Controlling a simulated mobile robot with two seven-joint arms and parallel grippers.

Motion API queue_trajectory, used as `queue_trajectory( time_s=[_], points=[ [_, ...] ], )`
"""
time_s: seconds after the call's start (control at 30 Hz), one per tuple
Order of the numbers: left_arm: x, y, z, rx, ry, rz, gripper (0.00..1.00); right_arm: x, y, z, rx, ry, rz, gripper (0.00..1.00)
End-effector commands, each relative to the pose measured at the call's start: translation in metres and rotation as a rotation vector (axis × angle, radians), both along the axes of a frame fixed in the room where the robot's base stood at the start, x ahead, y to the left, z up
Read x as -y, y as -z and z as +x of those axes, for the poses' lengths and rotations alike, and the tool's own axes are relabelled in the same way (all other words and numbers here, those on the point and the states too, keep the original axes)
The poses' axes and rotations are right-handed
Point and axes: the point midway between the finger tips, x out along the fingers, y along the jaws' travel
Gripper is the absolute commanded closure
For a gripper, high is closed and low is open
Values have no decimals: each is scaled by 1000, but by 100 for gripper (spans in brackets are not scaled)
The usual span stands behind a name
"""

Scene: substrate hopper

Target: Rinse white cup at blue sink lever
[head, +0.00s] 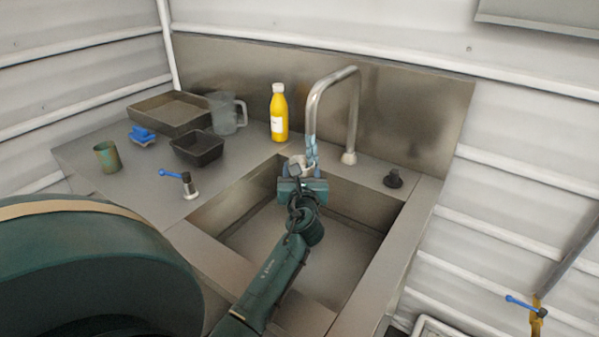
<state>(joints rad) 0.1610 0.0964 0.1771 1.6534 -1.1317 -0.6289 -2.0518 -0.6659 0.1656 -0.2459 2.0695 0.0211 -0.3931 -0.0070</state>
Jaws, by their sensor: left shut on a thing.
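My left gripper (301,178) is over the sink basin (348,238), under the end of the tall curved tap (354,105). It is shut on a small pale cup (297,163), mostly hidden by the gripper. A bluish stream of water (311,148) falls from the spout onto or just beside the cup; I cannot tell exactly where it lands. The blue sink lever (170,174) sits on its short metal post on the counter left of the basin, pointing left. My right gripper is not in view.
A yellow bottle (279,115), clear jug (225,114), dark tray (197,148), larger brown tray (170,112), blue item (142,135) and greenish cup (107,157) stand left. A black knob (393,179) is right of the tap. Another blue lever (524,305) is far right.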

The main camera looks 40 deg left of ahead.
Motion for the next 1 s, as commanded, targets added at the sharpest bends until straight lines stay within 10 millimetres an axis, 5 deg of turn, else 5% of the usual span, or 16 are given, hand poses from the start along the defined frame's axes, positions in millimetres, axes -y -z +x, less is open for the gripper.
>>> queue_trajectory(
  time_s=[1.0],
  points=[
    [10, 0, -1, 0, 0, 0, 69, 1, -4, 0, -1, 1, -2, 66]
  ],
)
